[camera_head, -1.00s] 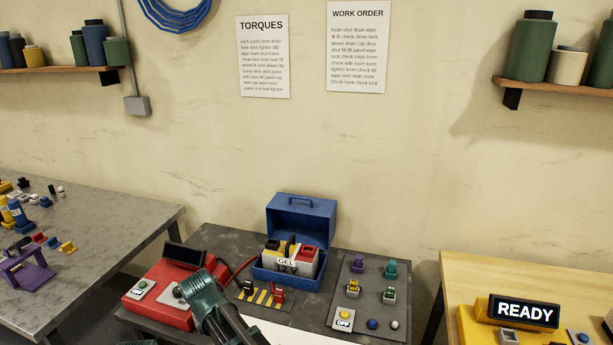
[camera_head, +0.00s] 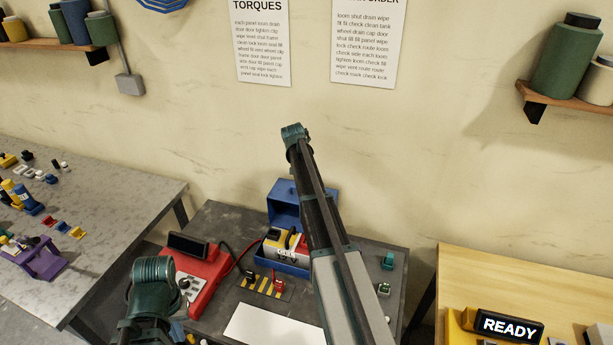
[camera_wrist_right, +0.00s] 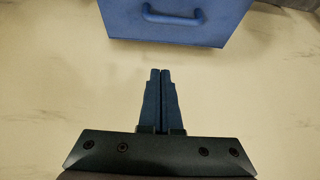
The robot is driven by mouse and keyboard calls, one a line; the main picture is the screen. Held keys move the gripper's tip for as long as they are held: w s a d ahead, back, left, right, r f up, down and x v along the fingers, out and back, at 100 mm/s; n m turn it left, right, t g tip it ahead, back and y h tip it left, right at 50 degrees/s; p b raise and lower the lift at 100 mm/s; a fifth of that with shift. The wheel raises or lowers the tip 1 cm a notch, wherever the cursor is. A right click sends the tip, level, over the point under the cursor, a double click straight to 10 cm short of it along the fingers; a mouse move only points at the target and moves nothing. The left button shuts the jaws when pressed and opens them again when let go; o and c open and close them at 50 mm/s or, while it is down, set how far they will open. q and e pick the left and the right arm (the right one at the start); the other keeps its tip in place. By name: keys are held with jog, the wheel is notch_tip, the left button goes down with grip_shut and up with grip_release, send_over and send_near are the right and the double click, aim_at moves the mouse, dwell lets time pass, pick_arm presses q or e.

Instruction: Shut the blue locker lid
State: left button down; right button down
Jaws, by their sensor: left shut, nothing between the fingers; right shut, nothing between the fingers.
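The blue locker stands on the dark middle table with its lid (camera_head: 283,207) raised open at the back. A battery (camera_head: 276,243) sits inside the locker body (camera_head: 283,263). My right arm crosses in front and hides the locker's right part. In the right wrist view the lid (camera_wrist_right: 190,33) and its handle (camera_wrist_right: 174,18) show at the top. My right gripper (camera_wrist_right: 160,72) is shut and empty, with a gap in the picture between its tips and the lid. My left gripper (camera_head: 154,270) is shut at the lower left, near the red box; its fingertips are not clear.
A red box (camera_head: 207,272) with a dark screen stands left of the locker. A yellow-striped strip (camera_head: 265,286) and white sheet (camera_head: 270,324) lie in front. Green connectors (camera_head: 388,261) show right of my arm. The grey table (camera_head: 120,200) is left, the wooden table (camera_head: 500,270) right.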

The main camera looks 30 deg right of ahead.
jog(key=b+x, duration=0.9)
jog(key=x, duration=0.1)
jog(key=shift+f, duration=0.4)
jog(key=s+a, duration=0.2)
jog(key=a, duration=0.1)
jog(key=shift+s+a+r, duration=0.1)
jog(key=shift+s, duration=0.25)
jog(key=shift+w, duration=0.1)
